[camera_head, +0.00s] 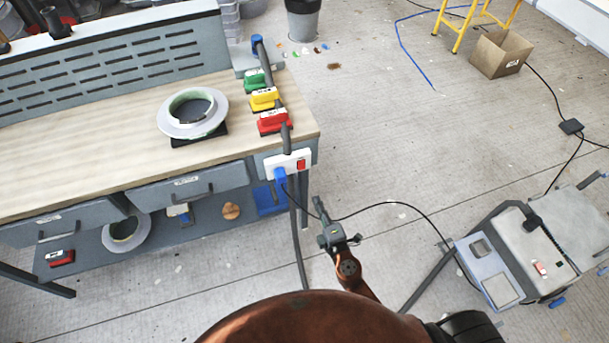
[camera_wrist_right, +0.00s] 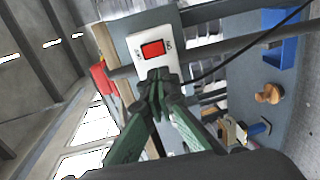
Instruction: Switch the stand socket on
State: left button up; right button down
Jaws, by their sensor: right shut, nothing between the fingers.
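The stand socket (camera_head: 274,163) is a white strip on the front corner of the workbench, with a red rocker switch (camera_head: 301,164) at its right end and a blue plug (camera_head: 280,175) below its left part. In the wrist view the red switch (camera_wrist_right: 152,49) faces me on the white socket plate (camera_wrist_right: 137,43); I cannot tell its on or off position. My right gripper (camera_head: 318,203) is shut and empty, in front of the bench corner. In the wrist view its closed tips (camera_wrist_right: 158,80) appear just below the switch; contact is not clear. My left gripper is not in view.
A black cable (camera_head: 390,204) runs from the plug to a grey-blue machine (camera_head: 490,265) at right. A bench leg (camera_head: 304,205) stands close to my gripper.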

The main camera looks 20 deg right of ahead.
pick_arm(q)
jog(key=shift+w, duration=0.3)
pick_arm(e)
send_near(302, 169)
jog(key=w, duration=0.6)
jog(key=shift+w+a+f, duration=0.15)
jog(key=shift+w+f, duration=0.2)
jog(key=shift+w, duration=0.05)
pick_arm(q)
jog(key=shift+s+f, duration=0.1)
